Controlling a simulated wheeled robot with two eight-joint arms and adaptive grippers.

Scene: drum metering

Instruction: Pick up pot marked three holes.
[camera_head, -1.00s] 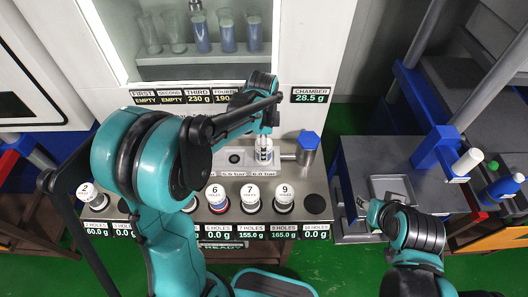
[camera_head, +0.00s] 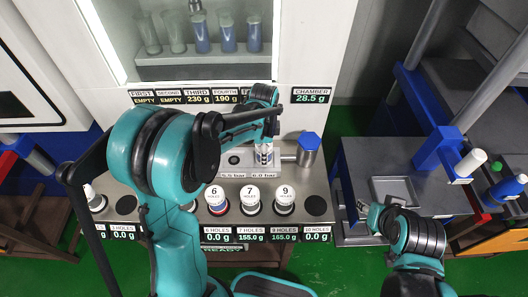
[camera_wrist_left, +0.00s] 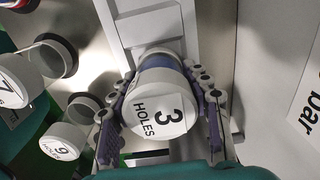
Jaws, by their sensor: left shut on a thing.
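The pot marked 3 holes (camera_wrist_left: 158,108) has a white lid with black lettering and a blue band below it. In the left wrist view it stands between the fingers of my left gripper (camera_wrist_left: 162,92), which is shut on it. In the head view this pot (camera_head: 263,155) is at the grey metering station below the chamber, partly hidden by my left wrist. I cannot tell whether it still rests on the station. My right gripper (camera_head: 366,211) is low at the right by the grey side table, and its jaws are too small to read.
Pots marked 6 (camera_head: 216,198), 7 (camera_head: 250,198) and 9 (camera_head: 285,198) stand in the front rack. The 10-hole place (camera_head: 315,205) is empty. A blue-topped post (camera_head: 308,143) stands right of the held pot. A square tray (camera_head: 393,190) lies on the side table.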

